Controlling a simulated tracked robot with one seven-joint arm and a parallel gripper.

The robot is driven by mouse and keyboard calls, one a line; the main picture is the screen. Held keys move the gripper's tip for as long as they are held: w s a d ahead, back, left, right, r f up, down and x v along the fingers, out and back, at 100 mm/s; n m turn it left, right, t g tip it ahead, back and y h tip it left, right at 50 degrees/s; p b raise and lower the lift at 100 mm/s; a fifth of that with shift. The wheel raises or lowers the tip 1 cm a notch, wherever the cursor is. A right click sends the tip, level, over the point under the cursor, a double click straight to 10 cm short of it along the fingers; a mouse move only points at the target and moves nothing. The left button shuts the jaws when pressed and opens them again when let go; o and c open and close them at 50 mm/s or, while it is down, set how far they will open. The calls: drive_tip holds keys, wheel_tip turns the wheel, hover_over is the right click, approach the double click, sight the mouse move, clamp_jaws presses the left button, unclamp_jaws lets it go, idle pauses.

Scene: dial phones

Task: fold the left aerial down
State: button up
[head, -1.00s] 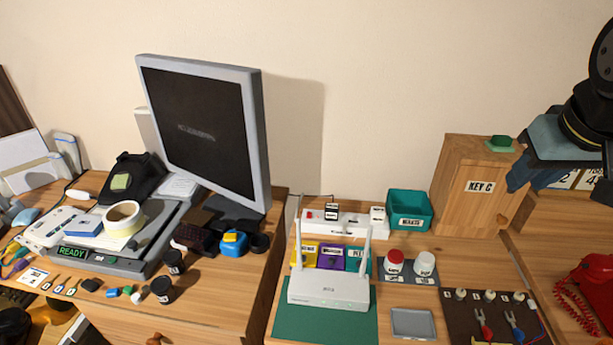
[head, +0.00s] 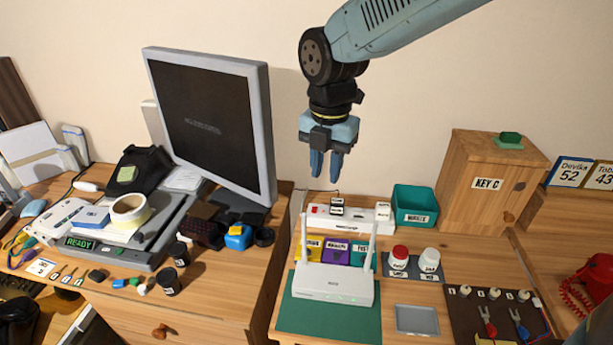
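A white router (head: 333,284) sits on a green mat (head: 300,316) on the right-hand desk. Its left aerial (head: 303,238) stands upright at the router's back left corner. Its right aerial (head: 372,246) also stands up, leaning slightly right. My gripper (head: 326,176) hangs above and behind the router, pointing down. Its two blue fingers look slightly apart with nothing between them. It is clear of both aerials.
A white power strip (head: 356,216) and coloured blocks (head: 336,251) lie behind the router. A large monitor (head: 209,120) stands to the left. A teal bin (head: 414,206) and wooden cabinet (head: 488,190) stand to the right. A grey tray (head: 417,320) lies at the front right.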

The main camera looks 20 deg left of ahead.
drive_tip(key=a+n, duration=0.1)
drive_tip(key=s+a+f+n, duration=0.1)
drive_tip(key=a+f+n, duration=0.1)
drive_tip(key=a, duration=0.1)
drive_tip(key=shift+s+f+n+g, duration=0.2)
drive_tip(key=shift+s+n+g, duration=0.1)
drive_tip(key=shift+s, duration=0.05)
drive_tip(key=shift+f, duration=4.35)
drive_tip(key=c, duration=0.4)
